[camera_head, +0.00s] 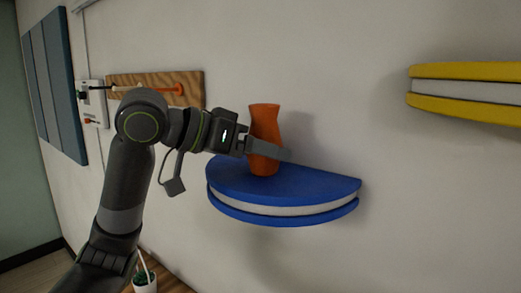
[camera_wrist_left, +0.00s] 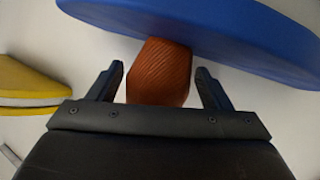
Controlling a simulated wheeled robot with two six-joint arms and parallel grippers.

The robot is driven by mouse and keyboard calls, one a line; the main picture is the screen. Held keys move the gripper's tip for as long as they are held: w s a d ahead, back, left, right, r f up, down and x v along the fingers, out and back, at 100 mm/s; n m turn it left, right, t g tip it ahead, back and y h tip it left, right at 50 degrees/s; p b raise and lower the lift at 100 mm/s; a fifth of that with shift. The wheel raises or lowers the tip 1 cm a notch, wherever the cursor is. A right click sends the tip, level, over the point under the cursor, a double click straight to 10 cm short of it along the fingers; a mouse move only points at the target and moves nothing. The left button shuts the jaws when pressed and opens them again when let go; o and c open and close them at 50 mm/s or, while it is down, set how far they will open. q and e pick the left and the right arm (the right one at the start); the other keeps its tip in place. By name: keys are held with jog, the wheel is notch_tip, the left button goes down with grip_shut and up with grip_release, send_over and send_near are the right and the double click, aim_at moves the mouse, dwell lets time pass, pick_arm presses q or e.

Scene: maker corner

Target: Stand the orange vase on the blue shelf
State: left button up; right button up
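The orange vase (camera_head: 265,120) stands upright on the top of the blue shelf (camera_head: 320,187), near its left back part by the wall. My left gripper (camera_head: 277,150) reaches in from the left at the vase's lower half, with one finger crossing in front of it. In the left wrist view the vase (camera_wrist_left: 158,75) is between the two fingers of the gripper (camera_wrist_left: 160,78), with a narrow gap on each side, so the gripper looks open around it. The blue shelf (camera_wrist_left: 240,30) fills the top of that view. My right gripper is not in view.
A yellow shelf (camera_head: 465,72) is on the wall at the upper right. A wooden board (camera_head: 190,82) with an orange-handled tool hangs behind my arm. A small potted plant (camera_head: 146,284) stands below. The right part of the blue shelf is clear.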

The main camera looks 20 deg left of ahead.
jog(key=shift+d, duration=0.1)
pick_arm(q)
jog(key=shift+d+r, duration=0.1)
jog(key=shift+r, duration=0.1)
jog(key=shift+s+a+r+b, duration=0.1)
jog(key=shift+s+a+b, duration=0.2)
jog(key=shift+a+b, duration=0.15)
jog(key=b+v, duration=0.5)
jog(key=v, duration=0.6)
jog(key=shift+r, duration=0.15)
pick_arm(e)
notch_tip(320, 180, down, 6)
pick_arm(q)
jog(key=shift+d, duration=0.1)
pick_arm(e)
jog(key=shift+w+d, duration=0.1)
